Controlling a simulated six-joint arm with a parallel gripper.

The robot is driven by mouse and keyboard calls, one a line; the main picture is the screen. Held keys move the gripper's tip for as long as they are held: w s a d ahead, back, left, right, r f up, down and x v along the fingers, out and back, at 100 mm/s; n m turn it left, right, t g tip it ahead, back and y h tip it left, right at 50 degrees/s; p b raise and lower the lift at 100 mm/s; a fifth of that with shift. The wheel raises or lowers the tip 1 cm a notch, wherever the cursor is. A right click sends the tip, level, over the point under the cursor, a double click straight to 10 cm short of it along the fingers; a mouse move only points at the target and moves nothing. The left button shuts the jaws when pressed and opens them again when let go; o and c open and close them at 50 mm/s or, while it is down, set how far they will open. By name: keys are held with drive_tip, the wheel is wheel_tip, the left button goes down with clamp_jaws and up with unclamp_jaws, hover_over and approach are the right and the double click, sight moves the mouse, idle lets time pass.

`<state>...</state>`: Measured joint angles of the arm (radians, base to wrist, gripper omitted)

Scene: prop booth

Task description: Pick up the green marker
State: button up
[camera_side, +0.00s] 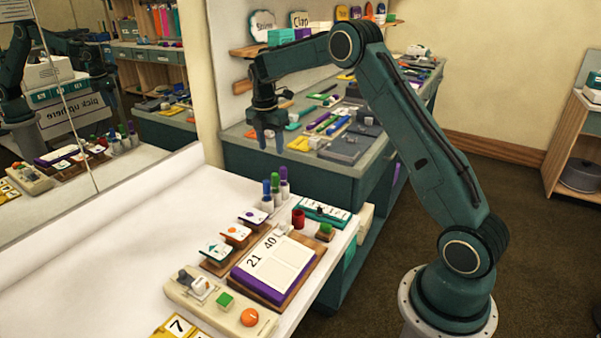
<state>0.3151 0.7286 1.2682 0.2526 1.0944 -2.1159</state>
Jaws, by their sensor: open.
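The green marker (275,181) stands upright with its green cap up, between a blue-capped marker (266,189) and a purple-capped marker (284,174). The group stands near the back edge of the white table. My gripper (270,142) points down with its fingers apart and empty. It appears above the markers in the picture, with a clear gap below its fingertips. I cannot tell from this one view how far it is from them in depth.
A red cup (298,219), a green block (325,228) and card stands (236,232) are close to the markers. A wooden tray (317,262) and a beige button panel (223,308) lie nearer. The white table (95,260) is clear at left, beside a mirror. A cluttered bench (238,136) stands behind.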

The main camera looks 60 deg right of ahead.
sight(275, 174)
drive_tip(key=shift+d+f, duration=0.15)
drive_tip(key=shift+f, duration=1.25)
drive_tip(key=shift+d+f, duration=0.2)
drive_tip(key=shift+f, duration=1.25)
drive_tip(key=shift+d+f, duration=0.15)
drive_tip(key=shift+f, duration=1.25)
drive_tip(key=shift+f, duration=0.1)
drive_tip(key=shift+w+d+f, duration=0.1)
drive_tip(key=shift+d+f, duration=0.1)
drive_tip(key=shift+f, duration=1.05)
drive_tip(key=shift+d+f, duration=0.15)
drive_tip(key=shift+f, duration=1.1)
clamp_jaws()
